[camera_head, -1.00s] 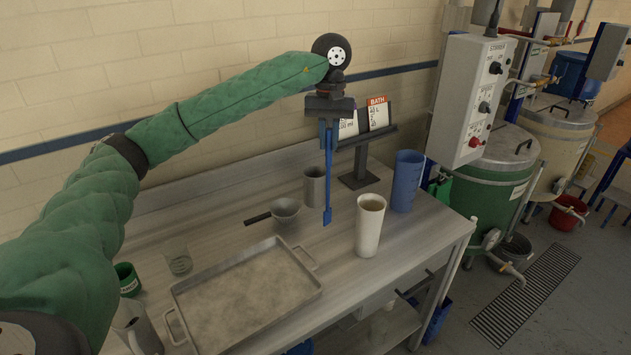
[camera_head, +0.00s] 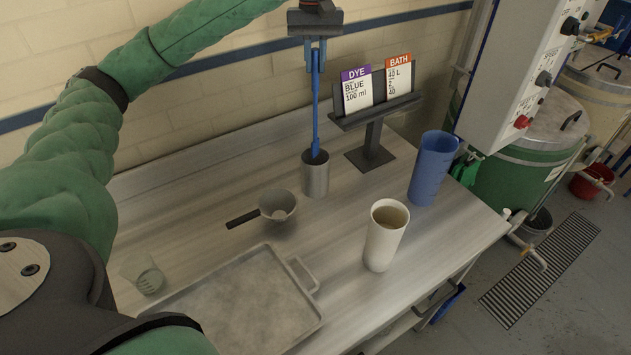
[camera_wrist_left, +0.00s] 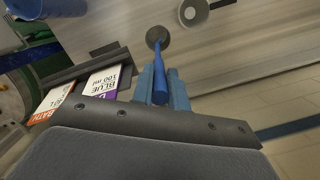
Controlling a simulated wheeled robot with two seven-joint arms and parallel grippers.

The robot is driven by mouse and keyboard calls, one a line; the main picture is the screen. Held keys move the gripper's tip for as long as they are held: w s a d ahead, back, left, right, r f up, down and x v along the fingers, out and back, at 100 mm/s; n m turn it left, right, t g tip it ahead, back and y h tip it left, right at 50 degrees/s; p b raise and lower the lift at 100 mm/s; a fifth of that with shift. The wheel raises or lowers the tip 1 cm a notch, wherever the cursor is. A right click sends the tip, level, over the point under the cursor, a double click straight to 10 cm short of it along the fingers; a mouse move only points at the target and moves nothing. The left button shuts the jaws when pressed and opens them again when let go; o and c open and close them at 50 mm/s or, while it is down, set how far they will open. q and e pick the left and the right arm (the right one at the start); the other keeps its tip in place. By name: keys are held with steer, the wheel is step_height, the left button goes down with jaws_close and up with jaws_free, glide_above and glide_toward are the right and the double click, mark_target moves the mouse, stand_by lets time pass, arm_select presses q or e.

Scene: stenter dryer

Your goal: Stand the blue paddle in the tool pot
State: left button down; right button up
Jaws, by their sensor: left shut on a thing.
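The blue paddle (camera_head: 315,105) hangs upright from my left gripper (camera_head: 316,58), which is shut on its upper end. The paddle's lower end is at the mouth of the grey metal tool pot (camera_head: 316,176); I cannot tell how far inside it reaches. In the left wrist view the paddle (camera_wrist_left: 160,75) runs from between the fingers (camera_wrist_left: 161,88) toward the dark round opening of the pot (camera_wrist_left: 158,36). The pot stands upright on the metal table. My right gripper is not in view.
A card stand (camera_head: 372,142) is right of the pot. A blue jug (camera_head: 433,168) and a white cup (camera_head: 384,238) stand further right. A handled ladle (camera_head: 277,206), a glass beaker (camera_head: 148,278) and a metal tray (camera_head: 246,305) are on the left and in front.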

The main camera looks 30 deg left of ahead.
mark_target(315, 108)
arm_select(q)
steer(key=shift+s+d+f, duration=0.3)
steer(key=shift+s+f, duration=0.1)
steer(key=shift+s, duration=0.15)
steer(key=shift+s+f+b, duration=0.1)
steer(key=shift+f+b, duration=0.1)
steer(key=shift+b, duration=0.1)
steer(key=shift+f, duration=0.35)
step_height(315, 108, down, 6)
steer(key=p, duration=0.3)
steer(key=shift+r, duration=0.15)
steer(key=shift+w+a+f, duration=0.1)
steer(key=shift+w+f, duration=0.15)
step_height(315, 108, down, 3)
steer(key=shift+f+p, duration=0.1)
steer(key=shift+p, duration=0.9)
steer(key=shift+f, duration=0.25)
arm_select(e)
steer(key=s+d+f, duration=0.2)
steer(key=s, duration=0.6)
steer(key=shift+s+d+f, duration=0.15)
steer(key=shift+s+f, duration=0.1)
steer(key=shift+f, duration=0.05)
